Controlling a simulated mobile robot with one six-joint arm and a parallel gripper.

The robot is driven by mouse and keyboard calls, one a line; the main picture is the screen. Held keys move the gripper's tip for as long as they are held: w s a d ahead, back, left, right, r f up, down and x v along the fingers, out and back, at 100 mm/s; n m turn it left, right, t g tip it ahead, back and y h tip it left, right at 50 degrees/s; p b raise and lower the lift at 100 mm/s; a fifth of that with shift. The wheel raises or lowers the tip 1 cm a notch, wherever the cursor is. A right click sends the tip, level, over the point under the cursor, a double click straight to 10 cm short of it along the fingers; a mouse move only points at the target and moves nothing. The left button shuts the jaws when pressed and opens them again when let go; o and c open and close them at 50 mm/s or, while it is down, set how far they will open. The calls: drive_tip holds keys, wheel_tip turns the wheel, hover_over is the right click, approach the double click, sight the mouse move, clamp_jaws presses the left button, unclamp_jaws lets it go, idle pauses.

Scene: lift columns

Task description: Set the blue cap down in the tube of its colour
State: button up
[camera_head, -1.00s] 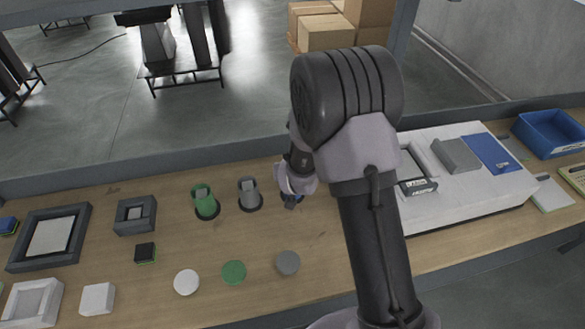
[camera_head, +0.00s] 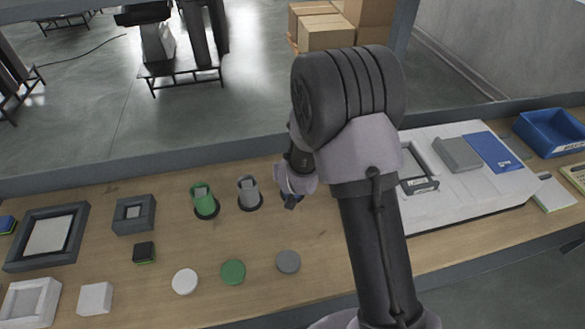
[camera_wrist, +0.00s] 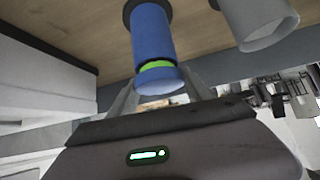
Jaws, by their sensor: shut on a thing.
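In the wrist view, my gripper (camera_wrist: 160,92) is shut on the blue cap (camera_wrist: 160,80), which sits between its two fingers. The blue tube (camera_wrist: 152,32) is right at the cap, lined up with it, its dark base at the top of the picture. A green band shows between tube and cap; I cannot tell which part it belongs to, or whether the cap is seated. In the head view, my gripper (camera_head: 290,200) is at the blue tube's place, right of the grey tube, and hides most of the tube and cap.
The grey tube (camera_head: 248,192) stands close beside my gripper, with the green tube (camera_head: 204,200) left of it. White (camera_head: 185,281), green (camera_head: 233,272) and grey (camera_head: 288,262) discs lie in front. A white machine (camera_head: 465,205) stands to the right.

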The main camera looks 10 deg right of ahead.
drive_tip(key=o, duration=1.8)
drive_tip(key=shift+r, duration=0.1)
wheel_tip(320, 180, up, 7)
drive_tip(key=p, duration=0.4)
drive_tip(key=shift+p, duration=0.35)
